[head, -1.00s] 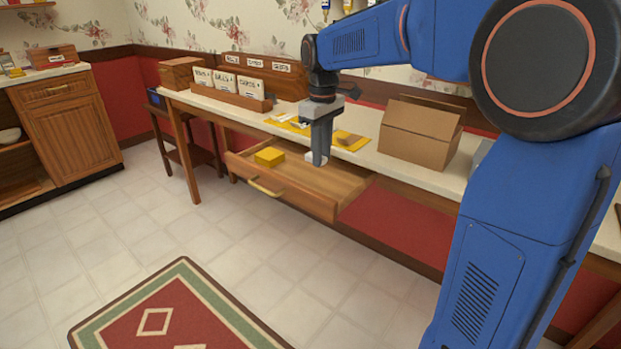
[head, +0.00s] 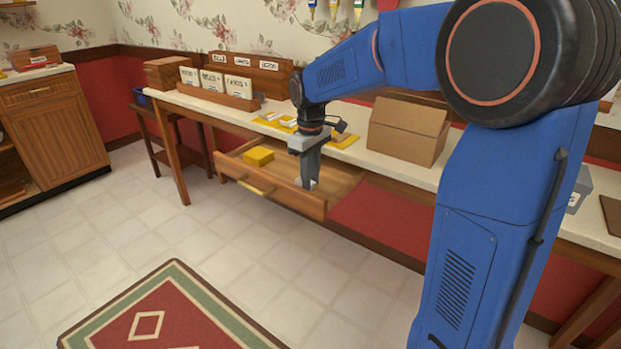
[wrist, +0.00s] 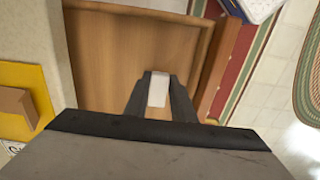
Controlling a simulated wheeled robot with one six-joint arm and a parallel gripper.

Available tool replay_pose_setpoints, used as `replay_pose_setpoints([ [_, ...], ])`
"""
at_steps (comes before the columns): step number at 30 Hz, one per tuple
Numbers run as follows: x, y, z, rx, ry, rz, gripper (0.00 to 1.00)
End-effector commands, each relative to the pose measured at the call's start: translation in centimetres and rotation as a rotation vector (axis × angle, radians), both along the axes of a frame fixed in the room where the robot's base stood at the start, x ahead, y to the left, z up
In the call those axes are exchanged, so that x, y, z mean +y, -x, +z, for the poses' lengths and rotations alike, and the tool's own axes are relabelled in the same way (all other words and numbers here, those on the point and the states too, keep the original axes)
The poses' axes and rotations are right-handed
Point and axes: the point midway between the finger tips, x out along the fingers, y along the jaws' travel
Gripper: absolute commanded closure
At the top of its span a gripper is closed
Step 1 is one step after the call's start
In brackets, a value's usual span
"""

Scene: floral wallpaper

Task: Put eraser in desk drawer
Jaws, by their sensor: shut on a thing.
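The desk drawer (head: 325,206) is pulled open below the desktop, and it fills much of the wrist view (wrist: 125,50). My gripper (head: 306,184) points down inside the drawer's outline, at its right part. In the wrist view my gripper (wrist: 158,90) is shut on a small white block, the eraser (wrist: 158,88), with the wooden drawer floor behind it. In the head view only a bit of the white eraser (head: 312,184) shows at the fingertips. I cannot tell whether it touches the drawer floor.
A yellow block (head: 259,156) lies in the drawer's left part. A cardboard box (head: 408,130), a wooden card organizer (head: 228,98) and yellow envelopes (head: 345,140) are on the desktop. A patterned rug (head: 165,315) lies on the tiled floor in front.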

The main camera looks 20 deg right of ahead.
Motion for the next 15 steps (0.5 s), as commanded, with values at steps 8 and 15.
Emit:
replay_pose_setpoints([
  [8,0.00,0.00,-0.23,0.000,0.000,0.000,0.59],
  [15,0.01,-0.01,-0.16,0.000,0.000,0.000,0.59],
])
